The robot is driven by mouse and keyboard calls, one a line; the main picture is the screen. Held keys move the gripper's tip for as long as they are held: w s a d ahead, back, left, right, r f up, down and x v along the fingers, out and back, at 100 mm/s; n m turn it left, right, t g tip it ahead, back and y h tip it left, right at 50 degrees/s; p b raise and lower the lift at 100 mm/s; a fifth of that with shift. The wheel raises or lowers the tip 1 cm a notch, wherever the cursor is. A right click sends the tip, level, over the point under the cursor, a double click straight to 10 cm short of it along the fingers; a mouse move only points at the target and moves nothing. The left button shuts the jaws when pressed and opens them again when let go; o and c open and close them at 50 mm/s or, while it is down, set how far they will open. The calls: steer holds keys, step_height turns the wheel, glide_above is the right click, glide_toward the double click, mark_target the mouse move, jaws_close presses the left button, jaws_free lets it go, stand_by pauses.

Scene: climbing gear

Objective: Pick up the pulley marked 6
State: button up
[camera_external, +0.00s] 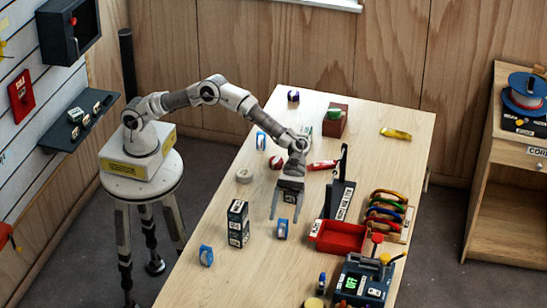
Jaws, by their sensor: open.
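Several small blue pulleys stand on the wooden table, and their numbers are too small to read, so I cannot tell which is marked 6. One blue pulley (282,229) stands just below my gripper in the picture. Another blue pulley (206,256) stands near the table's left edge. A third blue pulley (261,140) stands farther back, left of my forearm. My gripper (286,217) points down over the middle of the table with its fingers apart. I see nothing held in it. I cannot tell its exact height above the nearest pulley.
A dark box (238,224) stands upright left of my gripper. A red tray (341,237), a dark upright stand (343,195) and a rack of coloured carabiners (386,213) are to the right. A dark device marked OFF (362,284) sits at the front right.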

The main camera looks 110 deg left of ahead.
mark_target(282, 231)
step_height(282, 231, down, 2)
steer(key=shift+f, duration=0.2)
steer(key=b+x, duration=0.1)
steer(key=x, duration=0.4)
steer(key=shift+r, duration=0.15)
jaws_close()
